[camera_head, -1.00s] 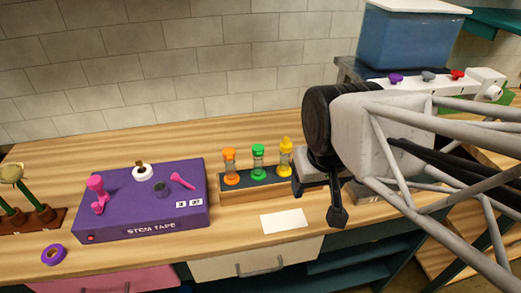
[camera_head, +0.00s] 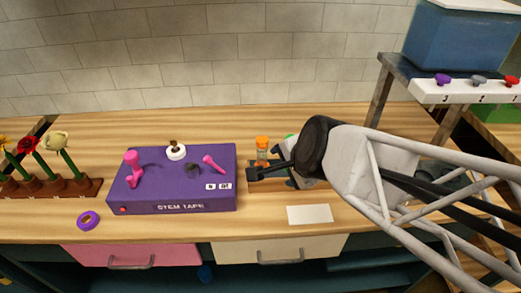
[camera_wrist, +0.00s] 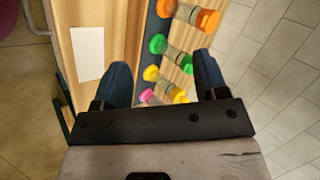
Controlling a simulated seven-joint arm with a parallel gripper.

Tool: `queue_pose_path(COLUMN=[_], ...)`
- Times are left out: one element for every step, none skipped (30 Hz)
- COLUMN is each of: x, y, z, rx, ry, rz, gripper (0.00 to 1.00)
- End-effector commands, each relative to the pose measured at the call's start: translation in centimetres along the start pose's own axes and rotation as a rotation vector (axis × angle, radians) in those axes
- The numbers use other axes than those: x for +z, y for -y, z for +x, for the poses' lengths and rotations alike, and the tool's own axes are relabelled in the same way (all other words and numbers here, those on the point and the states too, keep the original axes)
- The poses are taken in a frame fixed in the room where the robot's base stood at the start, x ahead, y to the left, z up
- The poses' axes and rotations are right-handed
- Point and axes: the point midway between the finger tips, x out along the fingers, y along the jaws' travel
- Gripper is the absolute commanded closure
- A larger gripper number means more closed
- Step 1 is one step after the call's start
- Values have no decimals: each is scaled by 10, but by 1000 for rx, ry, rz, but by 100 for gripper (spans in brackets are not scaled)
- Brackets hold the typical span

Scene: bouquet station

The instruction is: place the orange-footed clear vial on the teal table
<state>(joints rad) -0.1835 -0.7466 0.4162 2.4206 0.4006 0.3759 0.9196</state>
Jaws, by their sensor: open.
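My gripper (camera_head: 270,174) is open and empty over the rack. In the wrist view the open fingers (camera_wrist: 162,68) spread on either side of the green (camera_wrist: 187,63) and yellow (camera_wrist: 180,95) vials, and I cannot tell the height gap. I cannot make out the teal table in the current views.
A purple stem tape box (camera_head: 172,190) stands left, a white card (camera_head: 310,214) in front. A grey stand (camera_head: 398,80) with a white knob strip is at right.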

Motion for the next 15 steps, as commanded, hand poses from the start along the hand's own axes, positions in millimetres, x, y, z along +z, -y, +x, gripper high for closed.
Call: queue_pose_path(x=[4, 6, 8, 9, 11, 12, 13, 15, 16, 17, 18, 19, 19, 20, 21], y=[2, 4, 7, 9, 11, 13, 14, 15, 17, 18, 19, 20, 20, 20, 20], z=[7, 10, 15, 18, 22, 26, 30, 33, 37, 40, 43, 48, 51, 54, 58], rx=[-28, -48, -74, -94, -113, -137, -156, -174, -199, -217, -235, -258, -275, -293, -317], ry=[-1, -3, -6, -7, -8, -8, -8, -8, -7, -6, -4, -3, -1, 1, 5], rz=[76, 129, 202, 257, 311, 385, 440, 493, 568, 623, 678, 752, 808, 862, 936], gripper=[34, 34, 34, 34, 34, 34, 34, 34, 34, 34, 34, 34, 34, 34, 34])
